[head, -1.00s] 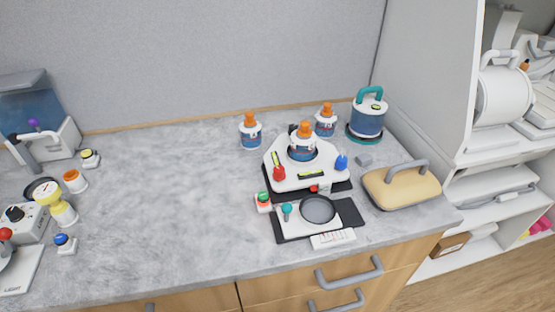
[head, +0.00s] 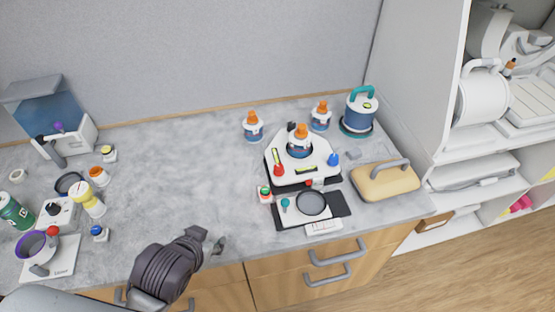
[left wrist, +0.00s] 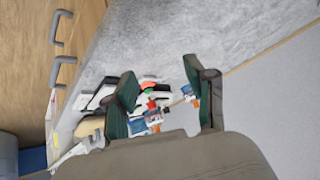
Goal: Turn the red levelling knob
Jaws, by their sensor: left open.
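The red levelling knob (head: 278,168) stands at the left front corner of a white levelling platform (head: 313,172) on the counter. A blue knob (head: 333,159) is at its right side, and a black knob (head: 291,127) is at its back. A bottle with an orange cap (head: 301,140) stands on the platform. My left gripper (head: 211,241) is open and empty over the counter's front edge, left of and nearer than the platform, clear of the knob. In the left wrist view its open fingers (left wrist: 163,97) frame the distant platform area; I cannot single out the red knob there.
Two orange-capped bottles (head: 253,127) (head: 320,117) stand behind the platform. A black pad with a round dish (head: 311,203) lies in front. A tan handled case (head: 385,182) is at right. The counter (head: 195,170) left of the platform is bare.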

